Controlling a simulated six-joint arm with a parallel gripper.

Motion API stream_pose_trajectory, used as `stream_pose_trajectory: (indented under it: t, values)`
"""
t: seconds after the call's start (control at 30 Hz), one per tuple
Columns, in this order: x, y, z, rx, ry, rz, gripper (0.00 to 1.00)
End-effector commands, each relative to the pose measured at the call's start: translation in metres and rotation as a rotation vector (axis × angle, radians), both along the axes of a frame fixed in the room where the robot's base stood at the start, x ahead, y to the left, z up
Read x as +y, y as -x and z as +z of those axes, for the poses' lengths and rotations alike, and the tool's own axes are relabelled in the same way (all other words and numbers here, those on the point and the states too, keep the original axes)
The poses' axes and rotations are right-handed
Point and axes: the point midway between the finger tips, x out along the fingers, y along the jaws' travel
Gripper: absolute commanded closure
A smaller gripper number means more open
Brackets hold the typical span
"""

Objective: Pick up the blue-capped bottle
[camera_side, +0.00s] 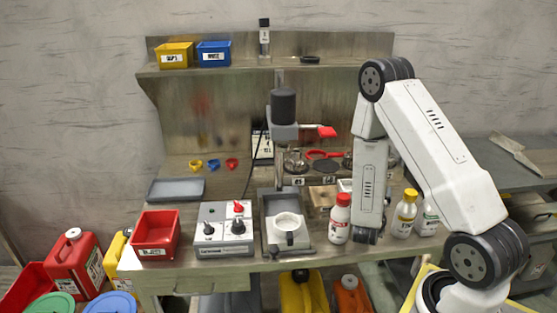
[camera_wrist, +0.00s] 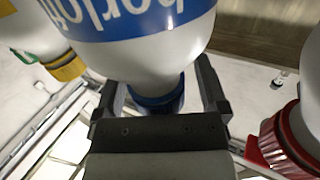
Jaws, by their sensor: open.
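The blue-capped bottle (camera_wrist: 140,45) is white with a blue label band and fills the top middle of the wrist view. Its blue cap (camera_wrist: 157,99) lies between the two dark fingers of my gripper (camera_wrist: 158,92). The gripper is open, one finger on each side of the cap and neck; I cannot tell whether either finger touches. In the side view my gripper (camera_side: 367,236) points down at the bench's front, between the red-capped and yellow-capped bottles. The blue-capped bottle is hidden there behind my arm.
A red-capped bottle (camera_side: 340,221) stands close on the left, with its red cap (camera_wrist: 281,143) near in the wrist view. A yellow-capped bottle (camera_side: 403,216) and another white bottle (camera_side: 428,219) stand right.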

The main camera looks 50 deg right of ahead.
Motion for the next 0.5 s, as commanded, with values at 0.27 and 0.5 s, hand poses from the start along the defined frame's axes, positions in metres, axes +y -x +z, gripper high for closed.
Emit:
stream_pose_trajectory:
  t: [0.27, 0.5]
  values:
    - [0.0003, 0.0001, 0.0, 0.0, 0.0, 0.0, 0.36]
    - [0.0003, 0.0002, 0.0, 0.0, 0.0, 0.0, 1.0]
